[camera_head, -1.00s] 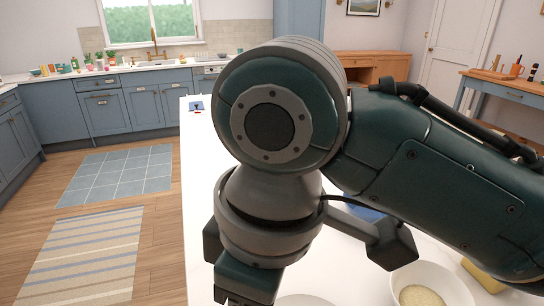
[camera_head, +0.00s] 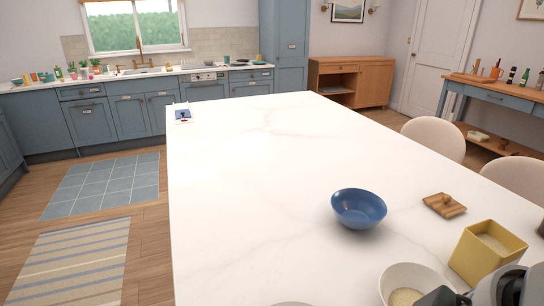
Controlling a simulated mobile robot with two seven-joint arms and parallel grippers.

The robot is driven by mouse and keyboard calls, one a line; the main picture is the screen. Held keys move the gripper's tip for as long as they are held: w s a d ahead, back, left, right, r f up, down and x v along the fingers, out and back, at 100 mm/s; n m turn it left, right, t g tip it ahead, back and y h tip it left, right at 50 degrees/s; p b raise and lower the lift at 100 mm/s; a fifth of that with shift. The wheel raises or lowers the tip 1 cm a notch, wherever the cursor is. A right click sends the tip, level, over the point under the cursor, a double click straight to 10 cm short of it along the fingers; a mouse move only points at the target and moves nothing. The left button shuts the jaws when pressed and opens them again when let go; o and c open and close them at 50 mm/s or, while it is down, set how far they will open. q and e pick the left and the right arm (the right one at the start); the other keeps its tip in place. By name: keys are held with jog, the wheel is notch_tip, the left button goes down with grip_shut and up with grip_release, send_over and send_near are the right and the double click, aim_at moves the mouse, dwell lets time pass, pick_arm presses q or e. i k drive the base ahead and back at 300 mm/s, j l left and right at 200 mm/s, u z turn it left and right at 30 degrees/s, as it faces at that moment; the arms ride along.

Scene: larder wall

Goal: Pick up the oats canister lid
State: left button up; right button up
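The wooden lid (camera_head: 445,205) lies on the white counter at the right, a square board with a small raised handle on top. The yellow square canister (camera_head: 487,252) stands open just in front of it, with pale oats inside. The lid is apart from the canister. Part of my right arm and gripper (camera_head: 478,296) shows at the bottom right edge, in front of the canister and beside the white bowl. Its fingertips are cut off or hidden, so its opening does not show. My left gripper is out of view.
A blue bowl (camera_head: 358,209) stands left of the lid. A white bowl (camera_head: 412,275) with oats is at the front. Pale chairs (camera_head: 434,138) line the counter's right side. The counter's (camera_head: 240,200) middle and left are mostly clear.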

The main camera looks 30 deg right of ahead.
aim_at(444, 203)
jog(key=z, duration=2.4)
